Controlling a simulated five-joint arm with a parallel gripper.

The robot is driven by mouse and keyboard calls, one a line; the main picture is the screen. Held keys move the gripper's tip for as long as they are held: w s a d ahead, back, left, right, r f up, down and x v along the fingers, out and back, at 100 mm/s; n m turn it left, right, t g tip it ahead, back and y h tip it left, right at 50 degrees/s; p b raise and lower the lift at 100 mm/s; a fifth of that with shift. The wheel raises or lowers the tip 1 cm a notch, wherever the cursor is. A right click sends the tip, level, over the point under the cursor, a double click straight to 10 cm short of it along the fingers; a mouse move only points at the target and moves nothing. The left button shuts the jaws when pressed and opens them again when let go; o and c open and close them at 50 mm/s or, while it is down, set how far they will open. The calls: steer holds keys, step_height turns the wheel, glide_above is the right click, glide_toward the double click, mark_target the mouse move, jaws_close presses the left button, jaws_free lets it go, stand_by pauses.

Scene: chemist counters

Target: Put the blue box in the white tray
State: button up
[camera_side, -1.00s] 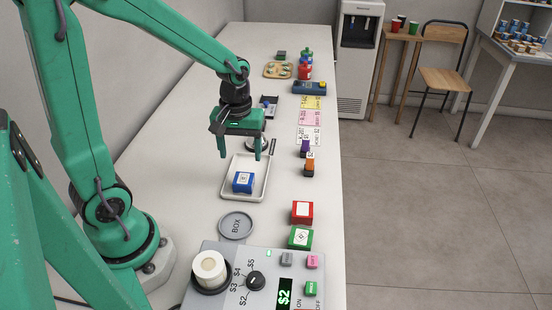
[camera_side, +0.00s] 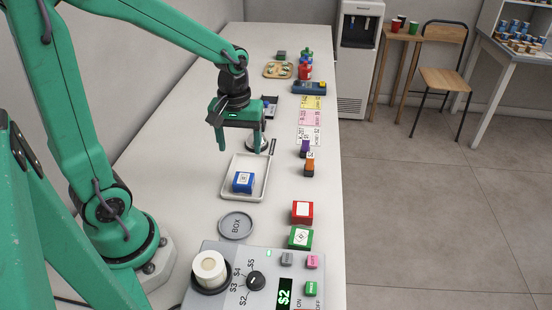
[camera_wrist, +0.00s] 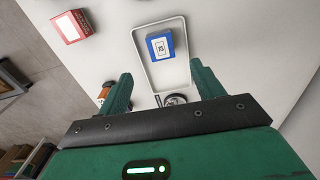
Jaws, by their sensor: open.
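The blue box (camera_side: 243,181) has a white label on top. It sits inside the white tray (camera_side: 262,163), towards the tray's near end. Both also show in the wrist view, the blue box (camera_wrist: 160,47) within the rim of the white tray (camera_wrist: 182,84). My green gripper (camera_side: 238,142) is above the far part of the tray, apart from the box. Its two fingers are spread and empty, as the wrist view of my gripper (camera_wrist: 160,82) also shows.
A red box (camera_side: 302,212) and a green box (camera_side: 300,237) stand near the counter's right edge. A round grey BOX disc (camera_side: 236,225) lies in front of the tray. A control panel (camera_side: 228,290) fills the near end. Orange (camera_side: 310,167) and purple (camera_side: 306,148) items stand right of the tray.

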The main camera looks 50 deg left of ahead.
steer(key=s+d+r+m+t, duration=0.4)
steer(key=s+r+m, duration=0.4)
steer(key=r, duration=0.3)
steer(key=shift+s+m+t, duration=0.2)
steer(key=shift+m+t, duration=0.2)
steer(key=shift+t, duration=0.3)
